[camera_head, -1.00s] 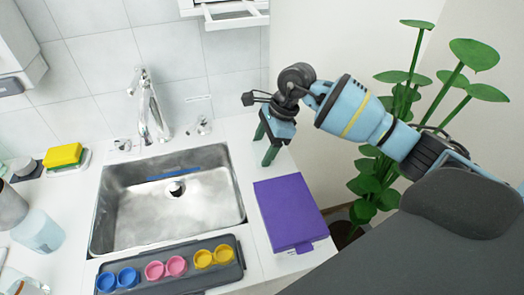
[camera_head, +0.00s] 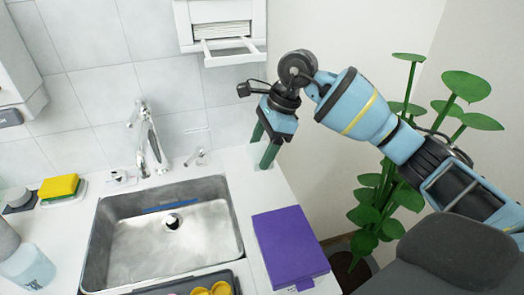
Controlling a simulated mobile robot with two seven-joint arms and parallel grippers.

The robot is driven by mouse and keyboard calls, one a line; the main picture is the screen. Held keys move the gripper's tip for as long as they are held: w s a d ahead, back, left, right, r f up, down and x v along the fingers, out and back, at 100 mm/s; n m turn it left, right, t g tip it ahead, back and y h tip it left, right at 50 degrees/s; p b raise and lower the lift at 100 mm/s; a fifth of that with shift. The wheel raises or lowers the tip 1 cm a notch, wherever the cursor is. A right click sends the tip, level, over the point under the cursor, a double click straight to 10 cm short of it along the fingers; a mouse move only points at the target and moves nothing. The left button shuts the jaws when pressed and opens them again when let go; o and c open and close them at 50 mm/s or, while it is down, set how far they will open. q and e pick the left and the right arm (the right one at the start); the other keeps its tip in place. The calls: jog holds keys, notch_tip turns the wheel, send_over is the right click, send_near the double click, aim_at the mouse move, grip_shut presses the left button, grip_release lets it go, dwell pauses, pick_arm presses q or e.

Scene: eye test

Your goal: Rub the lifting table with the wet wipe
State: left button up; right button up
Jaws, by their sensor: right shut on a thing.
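My right gripper (camera_head: 266,148) points down over the back right corner of the white counter, behind the purple box. Its two dark green fingers stand apart, shut on a small pale thing between the tips. It hardly stands out from the white counter, and I cannot tell whether it is the wet wipe. Whether it touches the counter is also unclear. No clearly recognisable wet wipe or lifting table shows. My left gripper is out of view.
The purple box (camera_head: 289,246) lies on the counter right of the steel sink (camera_head: 130,246). A faucet (camera_head: 150,140) stands behind the sink. A yellow sponge (camera_head: 59,186) is at left. A paper dispenser (camera_head: 222,27) hangs above. A plant (camera_head: 378,205) stands right of the counter.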

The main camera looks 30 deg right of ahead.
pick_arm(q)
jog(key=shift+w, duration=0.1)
